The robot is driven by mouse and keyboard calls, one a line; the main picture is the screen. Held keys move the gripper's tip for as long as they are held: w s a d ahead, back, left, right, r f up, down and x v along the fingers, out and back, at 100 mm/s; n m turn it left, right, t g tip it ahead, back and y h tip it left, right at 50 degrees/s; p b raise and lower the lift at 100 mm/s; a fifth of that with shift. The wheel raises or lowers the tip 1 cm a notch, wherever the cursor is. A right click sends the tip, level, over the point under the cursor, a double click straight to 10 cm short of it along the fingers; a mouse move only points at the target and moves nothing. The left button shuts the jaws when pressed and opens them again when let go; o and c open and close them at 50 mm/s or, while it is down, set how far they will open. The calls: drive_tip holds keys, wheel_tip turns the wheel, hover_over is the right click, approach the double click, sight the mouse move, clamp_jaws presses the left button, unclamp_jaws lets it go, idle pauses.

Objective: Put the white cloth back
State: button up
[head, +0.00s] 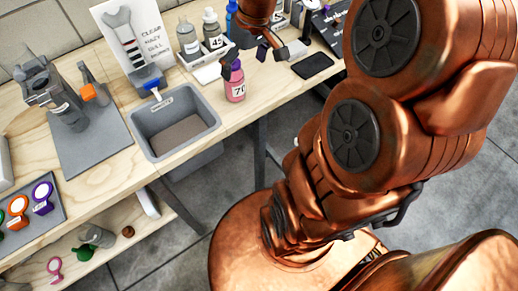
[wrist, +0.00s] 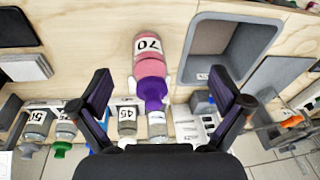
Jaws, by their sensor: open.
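I cannot pick out the white cloth with certainty. A pale, flat, square pad (wrist: 25,68) lies at the left in the wrist view and may be it; it also shows by the phone in the head view (head: 297,48). Small white patches (wrist: 132,86) show beside the purple cap of a pink bottle in the wrist view; what they belong to is mostly hidden. My gripper (wrist: 163,98) is open and empty, its fingers apart on either side of the cap in that view. In the head view my gripper (head: 256,52) hangs over the bench near the bottle.
The pink bottle (head: 235,86) marked 70 stands near the bench's front edge. A grey basin (head: 176,111) is left of it. A white rack (head: 207,72) with labelled bottles stands behind. A black phone (head: 312,66) lies to the right. Bare wood shows around the basin.

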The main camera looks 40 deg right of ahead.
drive_tip(key=s+a+f+g, duration=0.1)
drive_tip(key=s+a, duration=0.2)
drive_tip(key=s, duration=0.3)
drive_tip(key=s+a+g+h, duration=0.1)
drive_tip(key=s+a, duration=0.3)
drive_tip(key=s, duration=0.3)
drive_tip(key=s+a+f+m+g, duration=0.1)
drive_tip(key=s+a, duration=0.3)
drive_tip(key=s, duration=0.3)
drive_tip(key=shift+f, duration=0.3)
drive_tip(key=shift+s+r, duration=0.1)
wheel_tip(320, 180, up, 5)
drive_tip(key=p, duration=0.5)
drive_tip(key=shift+r, duration=0.15)
drive_tip(key=shift+c, duration=0.2)
